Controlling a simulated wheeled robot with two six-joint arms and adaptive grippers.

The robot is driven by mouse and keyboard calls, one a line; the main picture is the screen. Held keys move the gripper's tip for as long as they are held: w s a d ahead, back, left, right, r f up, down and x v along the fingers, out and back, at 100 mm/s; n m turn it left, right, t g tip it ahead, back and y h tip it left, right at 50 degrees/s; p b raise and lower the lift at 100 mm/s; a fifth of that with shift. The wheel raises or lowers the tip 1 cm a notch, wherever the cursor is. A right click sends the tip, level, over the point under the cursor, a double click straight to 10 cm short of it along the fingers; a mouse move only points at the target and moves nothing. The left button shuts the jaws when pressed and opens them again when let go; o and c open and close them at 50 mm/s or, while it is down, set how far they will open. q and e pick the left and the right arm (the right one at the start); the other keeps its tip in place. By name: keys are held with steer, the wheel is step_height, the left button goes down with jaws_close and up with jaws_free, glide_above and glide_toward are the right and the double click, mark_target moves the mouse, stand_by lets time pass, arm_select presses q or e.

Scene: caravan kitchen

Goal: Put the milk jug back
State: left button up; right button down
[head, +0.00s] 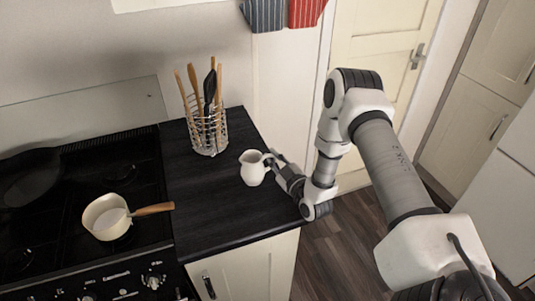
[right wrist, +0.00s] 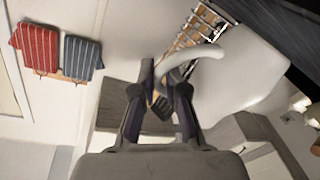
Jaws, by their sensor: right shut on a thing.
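The small white milk jug (head: 252,170) is upright at the right part of the black worktop (head: 205,205), with its handle towards the right. My right gripper (head: 277,166) comes in from the right and is shut on the jug's handle. In the right wrist view, the gripper (right wrist: 164,88) has its fingers at the curved white handle, and the jug's body (right wrist: 238,85) fills the area to the right. I cannot tell whether the jug's base touches the worktop. My left gripper is not in view.
A wire utensil holder (head: 209,135) stands behind the jug. A cream saucepan (head: 106,216) with a wooden handle sits on the black hob (head: 60,235) at left. The worktop in front and left of the jug is clear. Striped towels (head: 264,14) hang above.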

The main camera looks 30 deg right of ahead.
steer(key=shift+w+f, duration=0.15)
steer(key=shift+w, duration=0.25)
steer(key=c, duration=1.6)
jaws_free()
steer(key=shift+f, duration=0.1)
steer(key=o, duration=0.4)
steer(key=shift+s, duration=0.2)
steer(key=shift+s+d+r, duration=0.1)
steer(key=shift+s+r, duration=0.2)
steer(key=shift+f, duration=0.2)
steer(key=s, duration=0.3)
steer(key=s+b, duration=0.1)
steer(key=s, duration=0.6)
steer(key=shift+s+a, duration=0.45)
steer(key=shift+s, duration=0.35)
